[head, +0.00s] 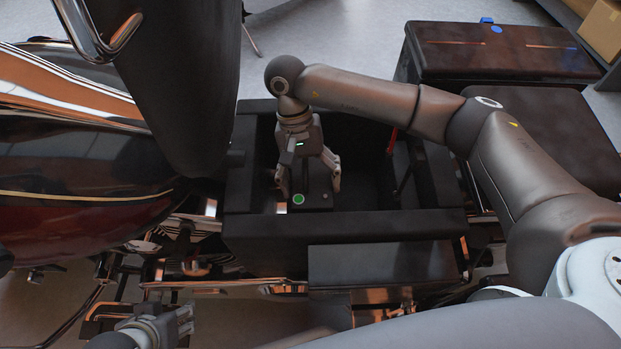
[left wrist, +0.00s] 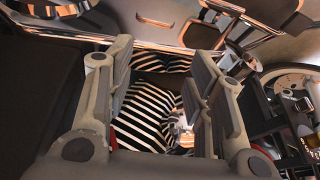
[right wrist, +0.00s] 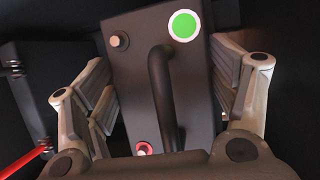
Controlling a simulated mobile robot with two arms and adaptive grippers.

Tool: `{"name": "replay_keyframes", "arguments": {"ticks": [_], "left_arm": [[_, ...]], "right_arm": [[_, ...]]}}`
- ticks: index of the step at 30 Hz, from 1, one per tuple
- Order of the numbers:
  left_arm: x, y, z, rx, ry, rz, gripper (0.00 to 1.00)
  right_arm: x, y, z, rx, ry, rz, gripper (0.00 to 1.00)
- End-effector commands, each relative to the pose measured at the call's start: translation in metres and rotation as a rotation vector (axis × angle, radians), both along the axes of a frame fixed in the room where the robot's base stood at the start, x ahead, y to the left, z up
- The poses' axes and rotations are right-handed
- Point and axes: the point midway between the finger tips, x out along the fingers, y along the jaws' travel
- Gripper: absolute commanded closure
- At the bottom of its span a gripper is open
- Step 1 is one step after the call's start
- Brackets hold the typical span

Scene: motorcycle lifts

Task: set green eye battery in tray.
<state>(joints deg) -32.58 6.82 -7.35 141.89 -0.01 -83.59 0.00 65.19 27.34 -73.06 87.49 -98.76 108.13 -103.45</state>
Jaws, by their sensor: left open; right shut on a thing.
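The green eye battery (head: 318,201) is a dark box with a round green eye on top. In the right wrist view the battery (right wrist: 135,75) shows a black handle, a brass-coloured post and a red-ringed post.
A red cable (head: 391,141) and a dark upright part stand in the tray's right half. A motorcycle with a dark red tank (head: 90,215) fills the left. A dark box (head: 380,266) sits in front of the tray. A dark case (head: 490,55) stands behind right.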

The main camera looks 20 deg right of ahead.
Motion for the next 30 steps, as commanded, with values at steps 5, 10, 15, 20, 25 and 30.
{"name": "replay_keyframes", "arguments": {"ticks": [5, 10, 15, 20, 25, 30], "left_arm": [[0.002, -0.001, 0.001, -0.002, -0.007, -0.001, 0.52], [0.003, -0.001, 0.001, -0.004, -0.014, -0.001, 0.52], [0.006, -0.002, 0.002, -0.006, -0.027, -0.003, 0.52], [0.008, -0.003, 0.002, -0.009, -0.036, -0.003, 0.52], [0.009, -0.003, 0.003, -0.010, -0.042, -0.003, 0.52], [0.011, -0.004, 0.003, -0.012, -0.051, -0.005, 0.52]], "right_arm": [[0.001, 0.000, 0.002, 0.002, -0.004, 0.001, 0.92], [0.001, 0.000, 0.002, 0.002, -0.004, 0.001, 0.92], [0.001, 0.000, 0.001, 0.002, -0.004, 0.001, 0.92], [0.001, 0.000, 0.001, 0.002, -0.004, 0.001, 0.92], [0.001, 0.000, 0.001, 0.002, -0.004, 0.001, 0.92], [0.001, 0.000, 0.000, 0.002, -0.004, 0.001, 0.92]]}}
